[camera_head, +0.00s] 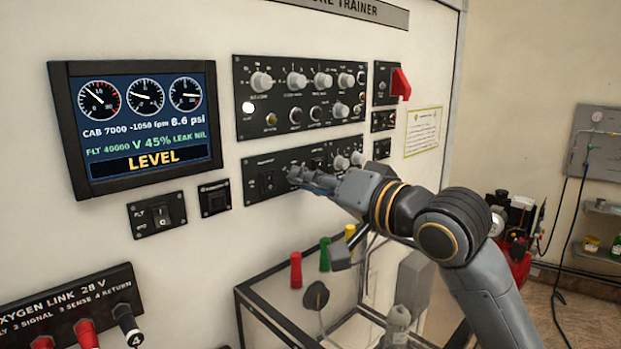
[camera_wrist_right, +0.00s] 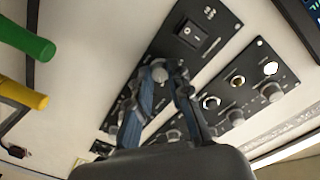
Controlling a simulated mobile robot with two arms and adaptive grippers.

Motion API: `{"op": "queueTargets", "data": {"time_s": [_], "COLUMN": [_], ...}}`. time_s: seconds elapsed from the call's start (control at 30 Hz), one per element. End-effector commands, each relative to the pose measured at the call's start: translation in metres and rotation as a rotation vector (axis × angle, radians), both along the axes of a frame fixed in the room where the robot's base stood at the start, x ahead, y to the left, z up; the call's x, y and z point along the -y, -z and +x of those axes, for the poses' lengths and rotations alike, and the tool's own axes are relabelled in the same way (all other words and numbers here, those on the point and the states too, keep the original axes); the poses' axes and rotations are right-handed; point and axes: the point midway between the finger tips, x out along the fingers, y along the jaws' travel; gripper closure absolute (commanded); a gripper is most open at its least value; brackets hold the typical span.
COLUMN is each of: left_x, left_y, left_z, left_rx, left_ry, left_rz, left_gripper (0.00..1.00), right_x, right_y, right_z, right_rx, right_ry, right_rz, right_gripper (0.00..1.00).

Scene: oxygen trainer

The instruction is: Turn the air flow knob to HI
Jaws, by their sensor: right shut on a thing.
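The lower black control panel (camera_head: 252,164) is on the white trainer wall, below a larger knob panel (camera_head: 242,112). My right gripper (camera_head: 297,176) reaches it from the right, and its fingers hide part of the panel. In the right wrist view, my right gripper (camera_wrist_right: 170,70) is shut on a grey knob (camera_wrist_right: 160,74), seen between the fingertips. I cannot read its label or its pointer setting. A rocker switch (camera_wrist_right: 193,34) sits beside it on the same panel. My left gripper is not in view.
A display (camera_head: 142,125) reading LEVEL is at left. A red guarded switch (camera_head: 401,84) is upper right. Below my arm, red (camera_head: 296,270), green (camera_head: 325,254) and yellow handles stand over a clear-sided case. Oxygen link connectors (camera_head: 87,333) are lower left.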

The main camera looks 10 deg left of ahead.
Motion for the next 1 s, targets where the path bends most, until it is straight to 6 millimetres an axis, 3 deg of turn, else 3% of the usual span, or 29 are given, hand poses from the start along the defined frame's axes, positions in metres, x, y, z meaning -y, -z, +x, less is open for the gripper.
{"op": "queueTargets", "data": {"time_s": [0.33, 0.37, 0.47, 0.8, 1.0], "left_x": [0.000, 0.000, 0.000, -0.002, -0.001], "left_y": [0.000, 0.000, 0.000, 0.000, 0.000], "left_z": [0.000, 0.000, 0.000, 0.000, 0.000], "left_rx": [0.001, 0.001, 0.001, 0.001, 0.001], "left_ry": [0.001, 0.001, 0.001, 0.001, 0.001], "left_rz": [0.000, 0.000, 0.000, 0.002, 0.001], "left_gripper": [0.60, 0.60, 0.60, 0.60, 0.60], "right_x": [0.000, 0.000, 0.000, 0.002, 0.025], "right_y": [-0.001, -0.001, -0.001, -0.001, -0.001], "right_z": [0.000, 0.000, 0.000, -0.001, -0.016], "right_rx": [0.000, 0.000, 0.000, 0.000, 0.001], "right_ry": [0.000, 0.000, 0.001, 0.001, 0.002], "right_rz": [0.004, 0.004, 0.003, 0.003, 0.002], "right_gripper": [1.00, 0.77, 0.58, 0.58, 0.58]}}
